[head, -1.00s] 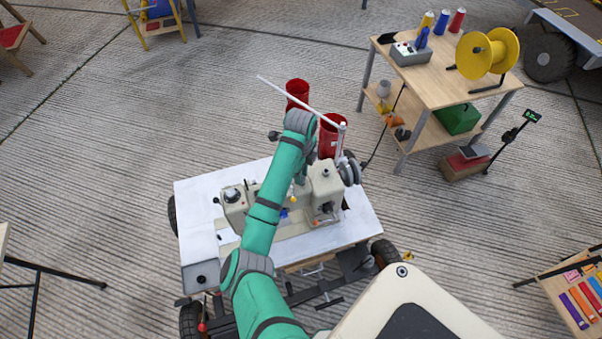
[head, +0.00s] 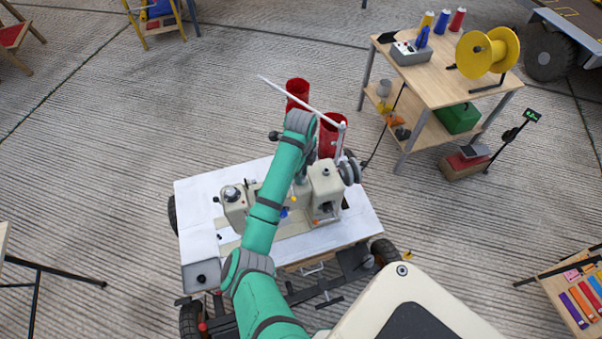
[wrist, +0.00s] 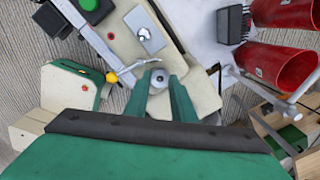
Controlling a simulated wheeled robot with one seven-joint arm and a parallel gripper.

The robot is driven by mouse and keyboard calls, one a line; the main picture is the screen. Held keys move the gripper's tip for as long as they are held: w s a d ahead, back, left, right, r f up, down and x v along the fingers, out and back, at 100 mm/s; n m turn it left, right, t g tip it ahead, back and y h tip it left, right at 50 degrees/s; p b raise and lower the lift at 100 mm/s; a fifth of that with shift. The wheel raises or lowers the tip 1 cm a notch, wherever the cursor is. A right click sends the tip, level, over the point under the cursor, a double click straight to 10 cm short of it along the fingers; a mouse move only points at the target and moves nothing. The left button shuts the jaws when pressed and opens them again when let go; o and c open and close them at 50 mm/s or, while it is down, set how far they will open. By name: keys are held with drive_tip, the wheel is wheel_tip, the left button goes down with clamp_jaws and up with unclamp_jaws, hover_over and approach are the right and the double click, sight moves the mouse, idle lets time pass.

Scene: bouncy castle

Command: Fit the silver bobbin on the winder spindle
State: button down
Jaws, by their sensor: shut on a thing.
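The silver bobbin (wrist: 158,77) is a small round piece with a dark centre, seen end-on in the wrist view. My gripper (wrist: 160,84) is shut on it, one green finger on either side. The bobbin is over the cream sewing machine (wrist: 185,80); I cannot tell its height above the surface. In the head view the machine (head: 325,190) stands on a white table, and my green arm hides the bobbin and most of my gripper. I cannot clearly make out the winder spindle.
Two red cone-shaped holders (head: 333,137) and a slanting white rod (head: 300,100) stand behind the machine. The white tabletop (head: 200,200) is bare at left. A wooden cart (head: 432,85) with a yellow reel (head: 475,52) stands at the back right.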

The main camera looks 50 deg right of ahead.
drive_tip(key=shift+f, duration=0.1)
drive_tip(key=c, duration=1.4)
unclamp_jaws()
wheel_tip(320, 180, up, 11)
drive_tip(key=shift+f, duration=0.15)
drive_tip(key=shift+a, duration=0.1)
drive_tip(key=shift+s, duration=0.1)
